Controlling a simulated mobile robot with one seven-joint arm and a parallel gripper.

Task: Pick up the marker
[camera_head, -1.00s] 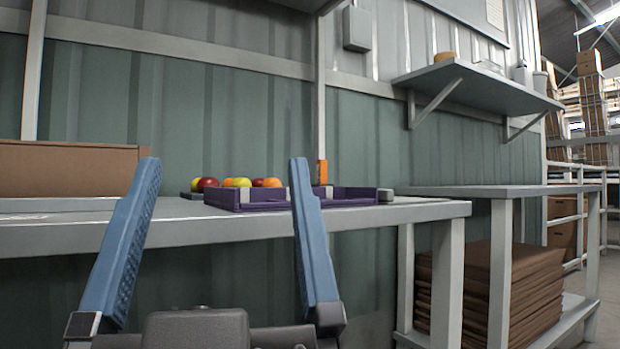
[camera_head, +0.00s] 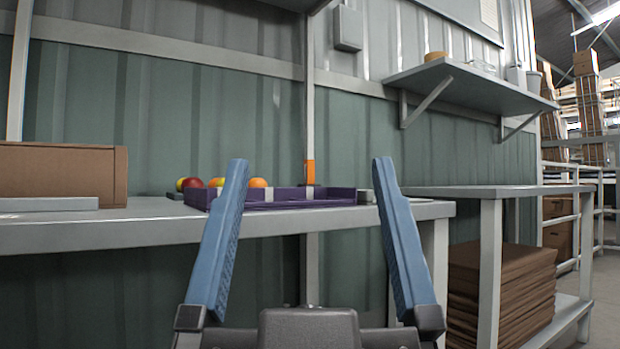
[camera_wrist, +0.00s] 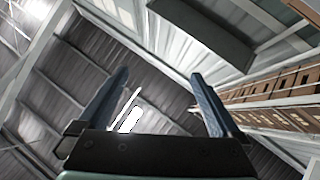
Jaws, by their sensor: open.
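I cannot make out a marker in either view. My gripper (camera_head: 307,165) is open and empty, its two blue fingers spread wide in front of the workbench (camera_head: 120,228) in the head view. The fingers also show in the wrist view (camera_wrist: 157,75), pointing up toward the roof and wall. A purple tray (camera_head: 310,196) lies on the bench behind the fingers, and the left finger covers part of it. An orange upright object (camera_head: 309,171) shows behind the tray; I cannot tell what it is.
Several fruits (camera_head: 258,183) show at the tray. A cardboard box (camera_head: 60,172) stands at the bench's left. A lower table (camera_head: 500,190) with stacked flat cardboard (camera_head: 500,290) is at right, under a wall shelf (camera_head: 470,84).

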